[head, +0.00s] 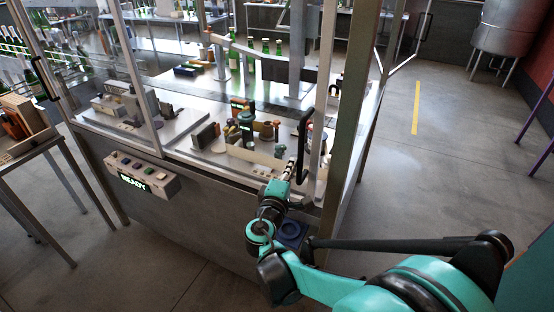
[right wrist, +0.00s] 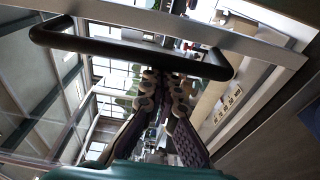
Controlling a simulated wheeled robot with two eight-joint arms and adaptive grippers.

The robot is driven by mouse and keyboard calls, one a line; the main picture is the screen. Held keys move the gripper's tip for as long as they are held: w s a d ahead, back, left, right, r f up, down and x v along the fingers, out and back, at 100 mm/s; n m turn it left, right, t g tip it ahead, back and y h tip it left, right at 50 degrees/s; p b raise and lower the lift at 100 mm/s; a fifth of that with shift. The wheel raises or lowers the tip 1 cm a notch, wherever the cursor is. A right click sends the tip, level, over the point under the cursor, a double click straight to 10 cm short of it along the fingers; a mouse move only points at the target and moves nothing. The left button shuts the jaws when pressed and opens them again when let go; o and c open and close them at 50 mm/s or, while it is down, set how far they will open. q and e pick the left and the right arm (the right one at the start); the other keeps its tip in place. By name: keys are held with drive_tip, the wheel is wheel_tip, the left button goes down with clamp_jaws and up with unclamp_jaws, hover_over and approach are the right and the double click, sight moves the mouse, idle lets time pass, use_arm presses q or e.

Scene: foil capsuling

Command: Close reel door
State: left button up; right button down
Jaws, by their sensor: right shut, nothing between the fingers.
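A clear, metal-framed door (head: 325,100) stands at the front right of the capsuling machine. A black bar handle (head: 304,145) is on it. I cannot tell exactly how far this door stands open. The handle also crosses the upper part of the right wrist view (right wrist: 130,48). My right gripper (head: 290,168) is just left of and below the handle, at the machine's front edge. Its fingers (right wrist: 166,85) are shut with nothing between them, and the handle is not in their grip. I cannot tell whether they touch it. My left gripper is not in view.
The machine deck (head: 185,130) carries fixtures and a dark bottle-like part (head: 246,128). A control box (head: 142,180) reading READY hangs on the front. Floor to the right is clear.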

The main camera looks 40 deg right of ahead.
drive_tip(key=s, duration=0.1)
drive_tip(key=s+d, duration=0.1)
drive_tip(key=s, duration=0.1)
drive_tip(key=shift+s+d, duration=0.25)
drive_tip(key=shift+s, duration=0.15)
drive_tip(key=shift+f, duration=0.1)
